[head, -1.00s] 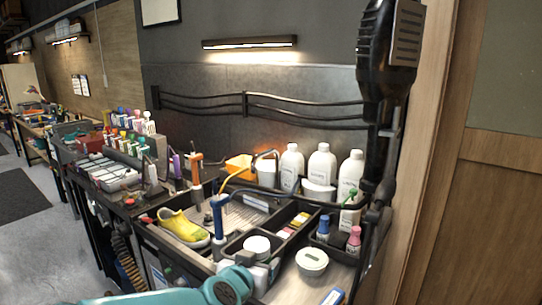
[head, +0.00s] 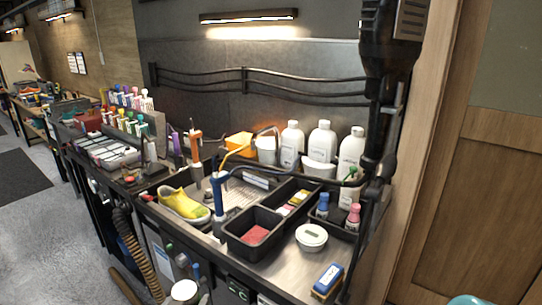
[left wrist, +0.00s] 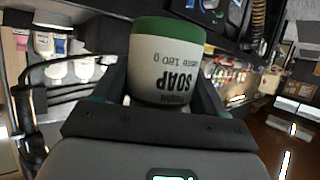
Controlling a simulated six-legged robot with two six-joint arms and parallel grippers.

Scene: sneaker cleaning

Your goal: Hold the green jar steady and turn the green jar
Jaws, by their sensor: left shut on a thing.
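In the left wrist view the jar (left wrist: 167,70) is a white cylinder with a green band at one end and "SOAP 180 g" in dark print, upside down in the picture. My left gripper (left wrist: 162,88) is shut on it, with a dark finger on each side. In the head view a round white top that looks like the jar (head: 185,290) shows at the bottom edge, in front of the bench. Most of my left gripper is hard to make out there. My right gripper is not in view.
A black bin (head: 275,222) on the bench holds a red pad (head: 256,235). A yellow shoe (head: 183,206) lies at the left. White bottles (head: 322,143) stand behind.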

